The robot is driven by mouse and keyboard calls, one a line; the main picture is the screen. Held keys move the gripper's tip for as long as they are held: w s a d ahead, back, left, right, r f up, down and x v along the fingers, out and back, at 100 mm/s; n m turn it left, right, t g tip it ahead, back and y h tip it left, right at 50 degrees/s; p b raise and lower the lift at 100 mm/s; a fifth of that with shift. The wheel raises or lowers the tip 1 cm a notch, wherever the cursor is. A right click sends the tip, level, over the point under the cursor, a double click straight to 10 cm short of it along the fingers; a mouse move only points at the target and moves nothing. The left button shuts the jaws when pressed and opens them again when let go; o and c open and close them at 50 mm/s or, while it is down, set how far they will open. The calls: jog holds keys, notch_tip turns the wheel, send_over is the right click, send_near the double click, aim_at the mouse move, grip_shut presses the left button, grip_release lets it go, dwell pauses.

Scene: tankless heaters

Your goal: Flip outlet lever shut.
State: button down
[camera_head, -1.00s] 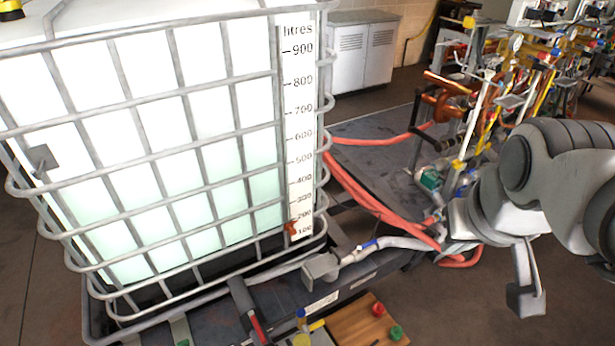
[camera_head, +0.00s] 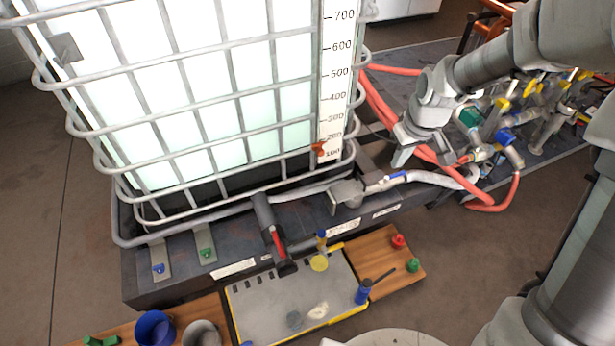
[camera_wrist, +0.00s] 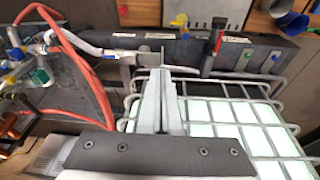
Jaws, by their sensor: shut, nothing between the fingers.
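A red lever (camera_head: 277,243) sits on the dark outlet valve (camera_head: 268,222) at the front foot of the tank. The red lever also shows in the wrist view (camera_wrist: 217,42), above and right of my fingers. A blue lever (camera_head: 397,175) sits on the pale pipe right of a grey fitting (camera_head: 346,193); it also shows in the wrist view (camera_wrist: 124,35). I cannot tell for sure which is the outlet lever. My gripper (camera_head: 399,162) is shut and empty, beside the tank's right front corner, touching neither lever. In the wrist view its fingers (camera_wrist: 160,75) point up the picture.
The caged tank (camera_head: 215,90) stands close left of my gripper. Red hoses (camera_head: 375,100) run behind and right of it. A tray (camera_head: 260,300) and a wooden board (camera_head: 375,255) with small coloured parts lie in front. Open floor (camera_head: 450,250) lies right of the board.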

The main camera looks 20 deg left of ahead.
aim_at(279, 244)
jog(key=a+f+g+y+b, duration=0.1)
jog(key=a+f, duration=0.5)
jog(key=f, duration=0.7)
jog(key=a+f+n+y+b, duration=0.1)
jog(key=a+f+y+b, duration=0.2)
jog(key=f, duration=1)
jog(key=a+f+g+y+b, duration=0.1)
jog(key=a+f+b, duration=0.1)
jog(key=a+f, duration=0.7)
notch_tip(279, 244, down, 4)
jog(key=shift+s+r+n+g+y, duration=0.1)
jog(key=shift+s+n+g+y, duration=0.2)
jog(key=shift+s+n+y, duration=0.15)
jog(key=b+x, duration=0.1)
jog(key=x, duration=0.3)
jog(key=s+b+x, duration=0.1)
jog(key=x, duration=0.3)
jog(key=s+a+b+x, duration=0.1)
jog(key=x, duration=0.3)
jog(key=shift+r, duration=0.4)
jog(key=shift+s+a, duration=0.2)
jog(key=shift+a, duration=0.15)
jog(key=shift+s, duration=0.1)
jog(key=shift+s+a+m, duration=0.2)
jog(key=shift+m, duration=0.15)
